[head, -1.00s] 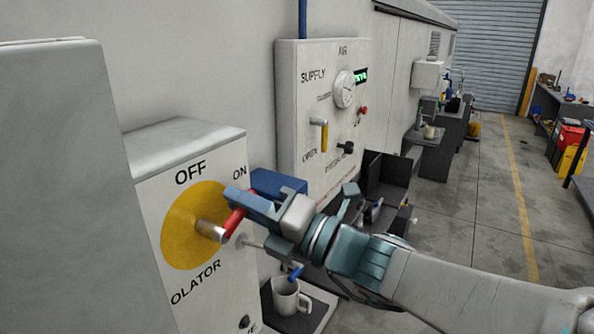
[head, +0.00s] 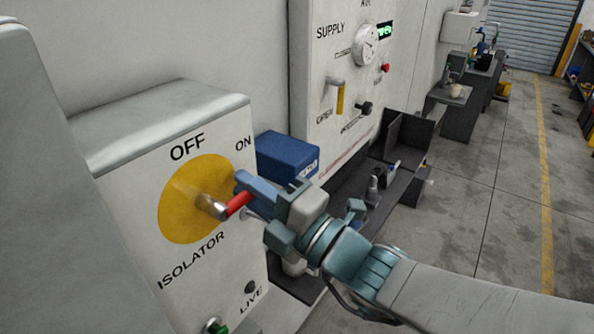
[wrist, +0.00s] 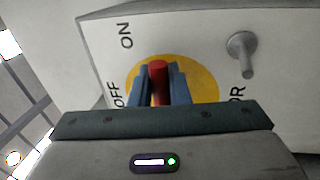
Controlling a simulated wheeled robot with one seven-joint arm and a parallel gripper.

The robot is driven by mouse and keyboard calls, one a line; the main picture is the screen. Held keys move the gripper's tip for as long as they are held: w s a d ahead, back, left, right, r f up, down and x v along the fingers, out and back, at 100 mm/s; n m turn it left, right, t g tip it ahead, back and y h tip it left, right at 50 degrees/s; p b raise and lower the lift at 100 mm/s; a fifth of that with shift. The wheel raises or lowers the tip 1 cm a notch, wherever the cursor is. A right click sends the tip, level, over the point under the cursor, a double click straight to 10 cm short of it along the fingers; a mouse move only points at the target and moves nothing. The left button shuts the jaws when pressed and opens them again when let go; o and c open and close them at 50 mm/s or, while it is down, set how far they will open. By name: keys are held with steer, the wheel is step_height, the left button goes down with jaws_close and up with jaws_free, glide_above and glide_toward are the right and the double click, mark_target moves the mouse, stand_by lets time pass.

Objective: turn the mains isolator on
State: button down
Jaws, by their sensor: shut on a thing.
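The mains isolator (head: 155,235) is a pale box at the left, marked OFF at the top and ON to the upper right. A yellow disc (head: 180,215) on its front carries a metal hub and a red handle (head: 237,204). In the head view the handle points right and slightly up from the hub. My gripper (head: 243,194) is shut on the red handle. In the wrist view its two blue fingers (wrist: 160,82) stand on either side of the handle (wrist: 158,70), over the yellow disc (wrist: 205,82). The lamp above LIVE (head: 250,287) looks dark.
A metal peg (wrist: 242,52) sticks out of the isolator's face beside the disc. The floor to the right is clear.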

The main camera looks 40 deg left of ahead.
steer(key=shift+f, duration=0.1)
steer(key=c, duration=1.4)
jaws_free()
steer(key=shift+c, duration=0.2)
steer(key=b+v, duration=0.3)
steer(key=v, duration=1)
steer(key=shift+d+b, duration=0.3)
steer(key=shift+d, duration=0.05)
steer(key=shift+w+f, duration=0.1)
steer(key=shift+w, duration=0.05)
